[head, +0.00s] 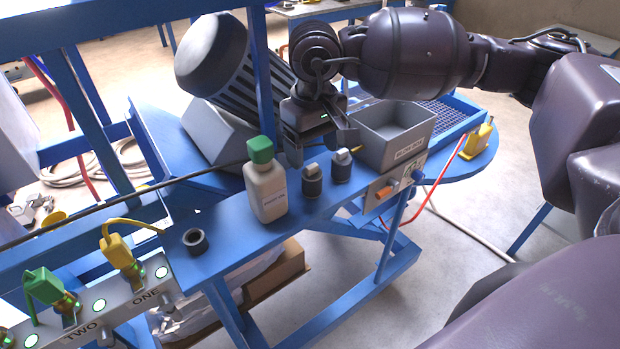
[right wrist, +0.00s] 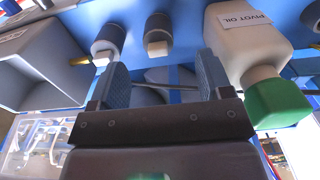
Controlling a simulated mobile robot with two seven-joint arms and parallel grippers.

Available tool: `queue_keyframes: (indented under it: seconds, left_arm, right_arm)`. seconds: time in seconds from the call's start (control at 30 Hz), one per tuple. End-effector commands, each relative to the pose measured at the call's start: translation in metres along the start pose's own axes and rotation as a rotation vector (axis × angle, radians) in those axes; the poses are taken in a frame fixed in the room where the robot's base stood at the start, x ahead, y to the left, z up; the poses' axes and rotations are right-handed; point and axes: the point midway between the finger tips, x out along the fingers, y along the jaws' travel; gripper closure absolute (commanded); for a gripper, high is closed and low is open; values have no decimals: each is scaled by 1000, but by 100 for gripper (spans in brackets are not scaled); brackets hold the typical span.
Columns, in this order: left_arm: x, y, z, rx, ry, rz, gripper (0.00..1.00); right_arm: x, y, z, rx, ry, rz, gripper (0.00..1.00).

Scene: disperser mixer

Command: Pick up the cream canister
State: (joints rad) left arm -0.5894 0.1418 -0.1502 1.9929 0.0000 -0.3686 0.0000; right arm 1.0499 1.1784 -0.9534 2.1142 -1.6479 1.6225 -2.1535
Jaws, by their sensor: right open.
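The cream canister (head: 266,190) with a green cap stands upright on the blue bench in the head view. In the right wrist view the canister (right wrist: 250,45) is at the upper right, with "PIVOT OIL" on its label. My right gripper (head: 320,138) is open, behind and to the right of the canister in the head view. In the right wrist view the fingers of my right gripper (right wrist: 163,78) are apart with nothing held between them. The canister lies outside the right finger, close to it; I cannot tell if they touch. My left gripper is not in view.
Two dark canisters with pale tops (head: 312,182) (head: 342,166) stand right of the cream one. A grey bin (head: 408,146) is farther right. A black ring (head: 195,240) lies at left. A blue post (head: 265,90) and a large motor (head: 225,65) stand behind.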

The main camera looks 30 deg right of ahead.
Motion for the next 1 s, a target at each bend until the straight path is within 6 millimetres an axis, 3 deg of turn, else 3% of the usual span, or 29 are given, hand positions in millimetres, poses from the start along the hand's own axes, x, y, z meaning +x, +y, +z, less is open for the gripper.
queue_keyframes:
  seconds: [0.1, 0.3, 0.67, 1.0]
  left_arm:
    - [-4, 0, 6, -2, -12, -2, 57]
    - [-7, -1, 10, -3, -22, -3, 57]
    - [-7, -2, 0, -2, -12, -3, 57]
    - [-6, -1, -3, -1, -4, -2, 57]
  right_arm:
    - [14, 0, 0, 1, -2, 0, 28]
    - [25, 1, -1, 2, -1, 0, 28]
    - [68, 4, -8, 2, -3, -1, 28]
    - [74, 4, -8, 1, -1, -1, 29]
